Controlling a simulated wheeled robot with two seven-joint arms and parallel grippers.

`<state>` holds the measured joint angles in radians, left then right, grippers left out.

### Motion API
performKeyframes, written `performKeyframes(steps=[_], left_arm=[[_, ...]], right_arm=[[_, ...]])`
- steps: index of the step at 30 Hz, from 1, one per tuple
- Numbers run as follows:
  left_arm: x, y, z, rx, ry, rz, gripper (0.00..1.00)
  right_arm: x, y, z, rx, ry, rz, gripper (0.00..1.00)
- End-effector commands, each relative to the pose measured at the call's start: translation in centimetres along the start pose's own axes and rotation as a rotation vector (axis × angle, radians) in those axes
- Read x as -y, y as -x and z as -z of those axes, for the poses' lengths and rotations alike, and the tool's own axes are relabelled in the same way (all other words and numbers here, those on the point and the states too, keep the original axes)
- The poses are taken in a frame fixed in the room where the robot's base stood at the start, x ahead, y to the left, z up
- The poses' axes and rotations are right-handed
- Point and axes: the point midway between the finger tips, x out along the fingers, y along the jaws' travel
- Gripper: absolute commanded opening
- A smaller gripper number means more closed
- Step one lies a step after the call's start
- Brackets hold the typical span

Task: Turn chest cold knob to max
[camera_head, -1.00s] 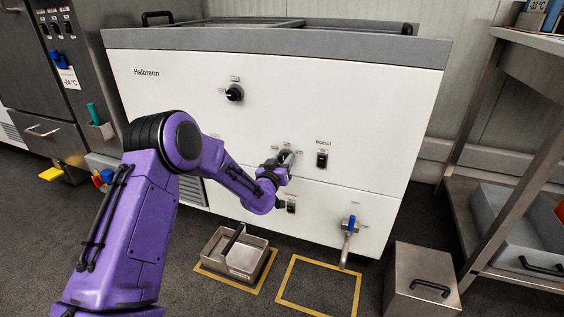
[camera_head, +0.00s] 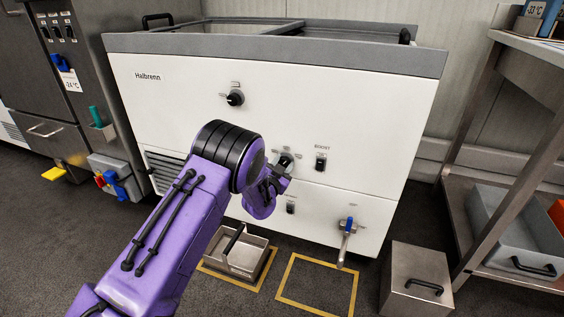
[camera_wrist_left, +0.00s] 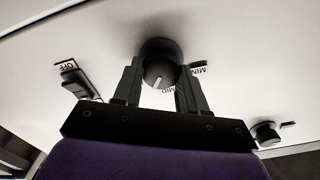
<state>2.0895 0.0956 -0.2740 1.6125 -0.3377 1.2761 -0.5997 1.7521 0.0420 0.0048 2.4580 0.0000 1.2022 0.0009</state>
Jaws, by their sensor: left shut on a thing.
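The white Halbrenn chest (camera_head: 200,130) stands ahead with a black round knob on its front, mostly hidden behind my gripper in the head view. In the left wrist view the knob (camera_wrist_left: 159,64) sits between my two fingers. Its white pointer line aims down the picture, close to the MID label; the MIN label is to the right of it, and no MAX label is visible. My left gripper (camera_head: 283,164) is shut on this knob, and it also shows in the left wrist view (camera_wrist_left: 160,85). My right gripper is not in view.
Another black knob (camera_head: 235,97) is at the upper left of the chest front. A BOOST switch (camera_head: 321,162) is just right of my gripper, and a smaller switch (camera_head: 291,206) is below. A blue-handled tap (camera_head: 347,228) sticks out lower right. A metal tray (camera_head: 262,243) stands on the floor.

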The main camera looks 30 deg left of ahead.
Motion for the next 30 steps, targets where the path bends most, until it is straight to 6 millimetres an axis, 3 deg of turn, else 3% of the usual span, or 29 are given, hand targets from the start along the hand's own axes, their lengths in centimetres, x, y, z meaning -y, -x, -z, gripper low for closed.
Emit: performKeyframes(steps=[15, 30], left_arm=[[-0.24, 0.06, -0.11, 0.002, -0.344, -0.003, 0.11], [-0.22, 0.10, -0.24, 0.004, -0.413, -0.002, 0.11]], right_arm=[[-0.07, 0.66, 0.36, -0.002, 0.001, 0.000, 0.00], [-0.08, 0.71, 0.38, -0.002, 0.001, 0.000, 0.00]])
